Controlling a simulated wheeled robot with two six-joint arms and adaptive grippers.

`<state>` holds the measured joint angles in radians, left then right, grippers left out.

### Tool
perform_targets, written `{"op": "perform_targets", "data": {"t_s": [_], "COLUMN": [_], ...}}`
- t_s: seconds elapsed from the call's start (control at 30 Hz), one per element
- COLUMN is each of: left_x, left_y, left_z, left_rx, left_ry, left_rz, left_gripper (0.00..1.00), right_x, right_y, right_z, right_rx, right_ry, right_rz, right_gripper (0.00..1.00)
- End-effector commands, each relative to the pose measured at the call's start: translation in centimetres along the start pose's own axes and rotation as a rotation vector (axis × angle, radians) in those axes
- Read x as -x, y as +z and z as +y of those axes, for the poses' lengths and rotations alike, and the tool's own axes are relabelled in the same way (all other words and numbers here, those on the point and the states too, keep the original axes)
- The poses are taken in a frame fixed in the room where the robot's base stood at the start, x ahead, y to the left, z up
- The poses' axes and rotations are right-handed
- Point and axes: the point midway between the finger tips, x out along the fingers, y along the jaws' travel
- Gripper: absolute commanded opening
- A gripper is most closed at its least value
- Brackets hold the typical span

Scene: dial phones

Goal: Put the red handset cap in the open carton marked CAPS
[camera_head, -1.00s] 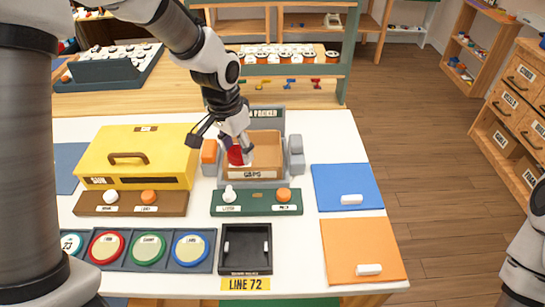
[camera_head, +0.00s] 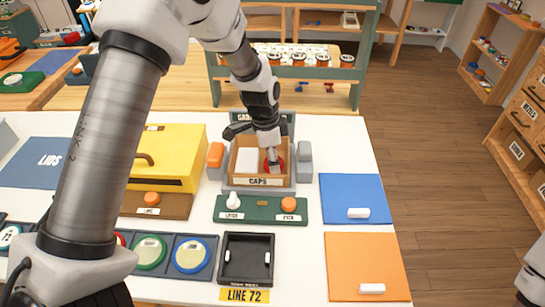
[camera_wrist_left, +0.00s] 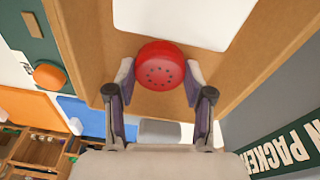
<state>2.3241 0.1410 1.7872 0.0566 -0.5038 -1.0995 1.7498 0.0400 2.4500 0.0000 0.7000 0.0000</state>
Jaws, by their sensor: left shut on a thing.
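The open carton marked CAPS (camera_head: 264,182) stands in a grey holder on the white table, behind the green button panel. My left gripper (camera_head: 272,160) reaches down into the right part of its opening, shut on the red handset cap (camera_head: 282,164). In the left wrist view the round red cap (camera_wrist_left: 160,66), with small dark holes, sits between the two fingertips (camera_wrist_left: 160,80). The tan carton (camera_wrist_left: 90,35) surrounds it there, with a white patch on its inside. Whether the cap touches the carton floor I cannot tell. My right gripper is out of view.
An orange block (camera_head: 216,155) and a grey block (camera_head: 305,155) flank the carton. A yellow box (camera_head: 180,150) stands to the left. The green panel (camera_head: 262,211) has a white lever and an orange button. Blue (camera_head: 350,190) and orange (camera_head: 350,250) mats lie right.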

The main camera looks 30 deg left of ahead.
Motion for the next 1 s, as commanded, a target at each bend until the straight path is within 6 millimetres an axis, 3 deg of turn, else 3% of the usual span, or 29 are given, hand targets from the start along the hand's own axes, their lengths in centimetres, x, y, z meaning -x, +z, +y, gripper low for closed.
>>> {"op": "perform_targets", "data": {"t_s": [0.23,0.27,0.3,0.33,0.73,0.87,1.0], "left_x": [-0.2,-0.2,-0.1,-0.1,0.6,2.9,6.7], "left_y": [0.0,0.0,0.0,0.0,-0.1,-0.1,-0.1], "left_z": [0.0,0.0,0.0,0.0,-0.1,-0.1,-0.1], "left_rx": [0.000,0.000,0.000,0.000,0.001,-0.001,0.000], "left_ry": [-0.001,-0.001,-0.001,-0.001,-0.003,-0.006,-0.006], "left_rz": [0.001,0.001,0.001,0.001,0.003,0.004,0.005], "left_gripper": [0.26,0.56,0.70,0.77,0.77,0.77,0.77], "right_x": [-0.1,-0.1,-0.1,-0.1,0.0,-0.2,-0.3], "right_y": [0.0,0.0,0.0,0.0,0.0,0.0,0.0], "right_z": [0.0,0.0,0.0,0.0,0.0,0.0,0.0], "right_rx": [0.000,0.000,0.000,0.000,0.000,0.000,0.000], "right_ry": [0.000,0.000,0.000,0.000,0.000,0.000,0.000], "right_rz": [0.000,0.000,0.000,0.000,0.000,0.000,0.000], "right_gripper": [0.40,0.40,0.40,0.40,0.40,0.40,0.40]}}
